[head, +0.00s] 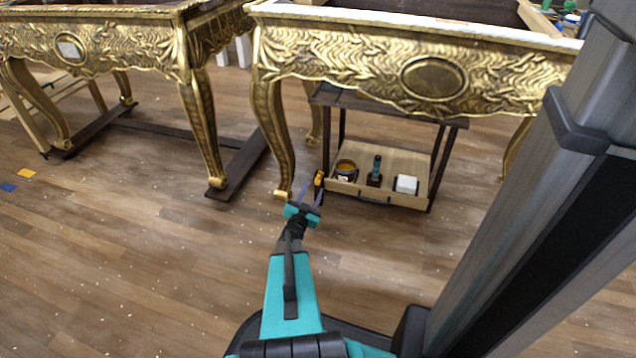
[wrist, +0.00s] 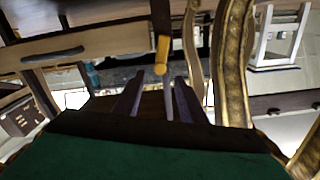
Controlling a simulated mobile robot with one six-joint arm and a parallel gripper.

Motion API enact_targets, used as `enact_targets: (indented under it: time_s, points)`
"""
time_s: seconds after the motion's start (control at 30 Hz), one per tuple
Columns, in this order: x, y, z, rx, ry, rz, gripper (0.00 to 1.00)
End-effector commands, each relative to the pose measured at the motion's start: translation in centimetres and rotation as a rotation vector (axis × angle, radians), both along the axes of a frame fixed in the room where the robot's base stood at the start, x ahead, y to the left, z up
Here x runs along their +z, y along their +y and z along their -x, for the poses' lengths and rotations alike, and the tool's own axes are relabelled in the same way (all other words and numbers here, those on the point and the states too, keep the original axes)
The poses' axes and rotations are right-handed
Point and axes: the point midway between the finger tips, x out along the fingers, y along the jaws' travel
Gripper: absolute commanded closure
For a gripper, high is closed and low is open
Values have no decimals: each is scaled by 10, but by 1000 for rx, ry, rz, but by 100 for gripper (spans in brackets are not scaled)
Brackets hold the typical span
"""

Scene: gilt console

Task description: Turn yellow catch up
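The yellow catch (head: 319,178) is small and sits at the left front edge of a small dark-framed stand under the gilt console. In the wrist view the yellow catch (wrist: 161,56) shows just beyond my fingertips, roughly between them, in front of a dark upright bar. My gripper (head: 311,193) is just in front of and below the catch in the head view. In the wrist view my gripper (wrist: 159,80) has its two dark fingers apart with nothing held between them. I see no contact with the catch. The catch's exact tilt is hard to tell.
The stand's wooden drawer (head: 372,197) holds a jar (head: 346,171), a dark bottle (head: 375,172) and a white block (head: 406,185). A gilt console leg (head: 272,140) stands close left of my gripper; it also shows in the wrist view (wrist: 232,70). Floor in front is clear.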

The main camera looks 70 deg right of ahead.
Motion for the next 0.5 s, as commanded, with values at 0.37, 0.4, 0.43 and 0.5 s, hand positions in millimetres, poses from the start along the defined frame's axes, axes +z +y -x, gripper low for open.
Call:
enact_targets:
  time_s: [0.37, 0.4, 0.43, 0.5]
  points:
    - [-3, -55, -3, 0, 0, 1, 62]
    - [-4, -60, -4, 0, 0, 0, 62]
    - [-3, -63, -4, 0, 0, 0, 62]
    - [-2, -69, -4, 0, 0, 1, 62]
